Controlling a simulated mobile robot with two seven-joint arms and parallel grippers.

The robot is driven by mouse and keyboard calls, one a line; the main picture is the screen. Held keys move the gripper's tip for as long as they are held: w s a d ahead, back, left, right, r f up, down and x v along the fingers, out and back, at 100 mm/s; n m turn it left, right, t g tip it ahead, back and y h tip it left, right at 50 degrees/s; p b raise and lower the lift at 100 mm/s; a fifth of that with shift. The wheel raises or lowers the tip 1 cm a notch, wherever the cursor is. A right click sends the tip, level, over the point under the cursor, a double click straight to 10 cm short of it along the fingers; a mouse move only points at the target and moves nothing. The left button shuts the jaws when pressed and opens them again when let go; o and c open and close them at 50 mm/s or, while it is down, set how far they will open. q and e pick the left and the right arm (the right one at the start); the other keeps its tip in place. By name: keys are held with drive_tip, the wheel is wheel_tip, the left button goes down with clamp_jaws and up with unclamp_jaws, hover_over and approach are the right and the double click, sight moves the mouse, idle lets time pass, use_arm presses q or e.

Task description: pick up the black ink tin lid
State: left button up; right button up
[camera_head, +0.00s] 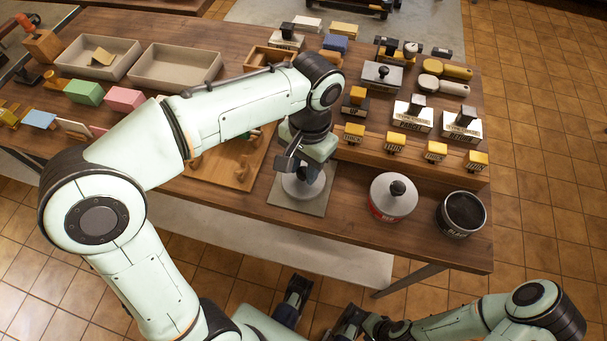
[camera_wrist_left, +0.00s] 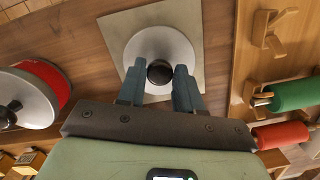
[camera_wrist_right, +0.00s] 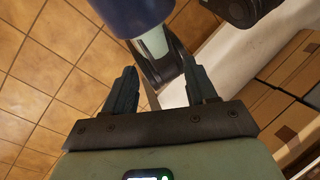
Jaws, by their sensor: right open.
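The black ink tin lid (camera_head: 302,188) is a pale grey disc with a round black knob. It lies on a square grey-beige mat (camera_head: 318,207) at the table's front edge. The open tin marked BLACK (camera_head: 460,214) stands at the right front, dark inside. My left gripper (camera_head: 298,163) is over the lid, pointing down. In the left wrist view its fingers (camera_wrist_left: 159,73) stand on either side of the lid's knob (camera_wrist_left: 160,73); whether they press on it is unclear. My right gripper (camera_wrist_right: 160,72) is open and empty, low in front of the table.
A red tin (camera_head: 393,197) with a similar knobbed lid stands between the mat and the black tin. A wooden rack (camera_head: 235,165) with pegs is left of the mat. Stamps (camera_head: 412,115) fill a raised shelf behind. The floor right of the table is clear.

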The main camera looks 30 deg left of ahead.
use_arm(q)
clamp_jaws()
drive_tip(key=shift+r, duration=0.15)
